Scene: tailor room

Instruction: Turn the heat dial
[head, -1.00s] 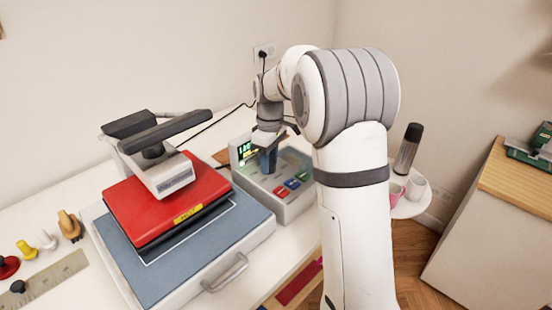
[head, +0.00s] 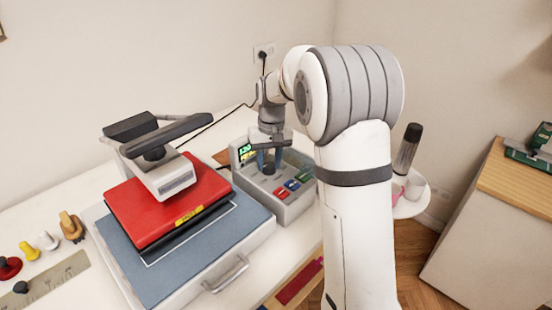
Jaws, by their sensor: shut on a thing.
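The control box (head: 284,207) of the heat press stands on the white table, grey, with a small lit display (head: 246,150) on its upper left. The dark heat dial (head: 268,169) sits on the top of the box. My gripper (head: 268,163) reaches down over the box, one finger on each side of the dial, and is shut on it. My arm comes in from the right, and its wrist hides part of the box's back.
The heat press with its red upper plate (head: 170,205) and long dark handle stands just left of the box. A ruler and several small knobs lie at the far left. A round stand with a dark bottle (head: 406,150) and cups is behind my arm.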

